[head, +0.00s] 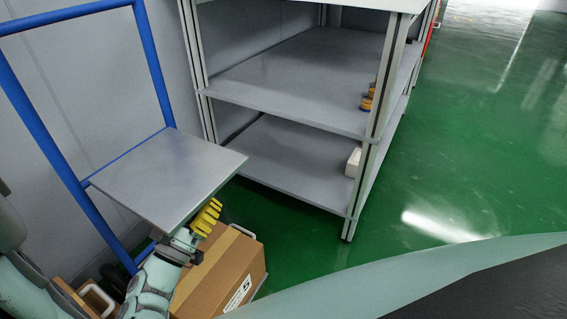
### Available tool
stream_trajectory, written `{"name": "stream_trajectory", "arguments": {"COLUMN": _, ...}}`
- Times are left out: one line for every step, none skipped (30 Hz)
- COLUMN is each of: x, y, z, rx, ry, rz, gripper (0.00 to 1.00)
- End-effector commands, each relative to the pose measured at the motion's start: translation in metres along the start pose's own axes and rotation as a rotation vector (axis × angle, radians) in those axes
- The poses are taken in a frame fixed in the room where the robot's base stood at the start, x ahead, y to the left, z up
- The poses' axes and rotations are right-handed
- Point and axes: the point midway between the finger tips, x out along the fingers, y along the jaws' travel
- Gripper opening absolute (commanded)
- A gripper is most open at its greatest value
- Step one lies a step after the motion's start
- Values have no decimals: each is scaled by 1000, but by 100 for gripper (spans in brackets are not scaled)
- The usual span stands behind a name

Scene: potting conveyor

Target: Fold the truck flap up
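The truck has a blue tubular frame (152,62) that stands upright at the left. Its flap (166,176) is a flat grey metal plate that juts out from the frame, roughly level. My gripper (208,214), with yellow ribbed fingers, is close to the flap's near right edge, just below it in the picture. I cannot tell whether the fingers touch the flap. The finger gap is not clear from this angle.
A cardboard box (222,274) stands on the floor below my gripper. A grey shelf rack (290,78) stands close behind and right of the truck, with small orange items (367,99) on one shelf. The green floor (455,170) at the right is free.

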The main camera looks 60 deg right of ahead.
Motion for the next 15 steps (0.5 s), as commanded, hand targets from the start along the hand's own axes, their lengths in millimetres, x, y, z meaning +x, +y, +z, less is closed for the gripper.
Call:
{"name": "stream_trajectory", "arguments": {"x": 0, "y": 0, "z": 0, "rx": 0, "ry": 0, "rz": 0, "gripper": 20}}
{"name": "stream_trajectory", "arguments": {"x": 0, "y": 0, "z": 0, "rx": 0, "ry": 0, "rz": 0, "gripper": 16}}
{"name": "stream_trajectory", "arguments": {"x": 0, "y": 0, "z": 0, "rx": 0, "ry": 0, "rz": 0, "gripper": 12}}
{"name": "stream_trajectory", "arguments": {"x": 0, "y": 0, "z": 0, "rx": 0, "ry": 0, "rz": -1, "gripper": 9}}
{"name": "stream_trajectory", "arguments": {"x": 0, "y": 0, "z": 0, "rx": 0, "ry": 0, "rz": -1, "gripper": 6}}
{"name": "stream_trajectory", "arguments": {"x": 0, "y": 0, "z": 0, "rx": 0, "ry": 0, "rz": -1, "gripper": 2}}
{"name": "stream_trajectory", "arguments": {"x": 0, "y": 0, "z": 0, "rx": 0, "ry": 0, "rz": -1, "gripper": 0}}
{"name": "stream_trajectory", "arguments": {"x": 0, "y": 0, "z": 0, "rx": 0, "ry": 0, "rz": -1, "gripper": 0}}
{"name": "stream_trajectory", "arguments": {"x": 0, "y": 0, "z": 0, "rx": 0, "ry": 0, "rz": -1, "gripper": 0}}
{"name": "stream_trajectory", "arguments": {"x": 0, "y": 0, "z": 0, "rx": 0, "ry": 0, "rz": -1, "gripper": 0}}
{"name": "stream_trajectory", "arguments": {"x": 0, "y": 0, "z": 0, "rx": 0, "ry": 0, "rz": -1, "gripper": 0}}
{"name": "stream_trajectory", "arguments": {"x": 0, "y": 0, "z": 0, "rx": 0, "ry": 0, "rz": -1, "gripper": 0}}
{"name": "stream_trajectory", "arguments": {"x": 0, "y": 0, "z": 0, "rx": 0, "ry": 1, "rz": -1, "gripper": 0}}
{"name": "stream_trajectory", "arguments": {"x": 0, "y": 0, "z": 0, "rx": 1, "ry": 1, "rz": -1, "gripper": 0}}
{"name": "stream_trajectory", "arguments": {"x": 0, "y": 0, "z": 0, "rx": 1, "ry": 1, "rz": -1, "gripper": 0}}
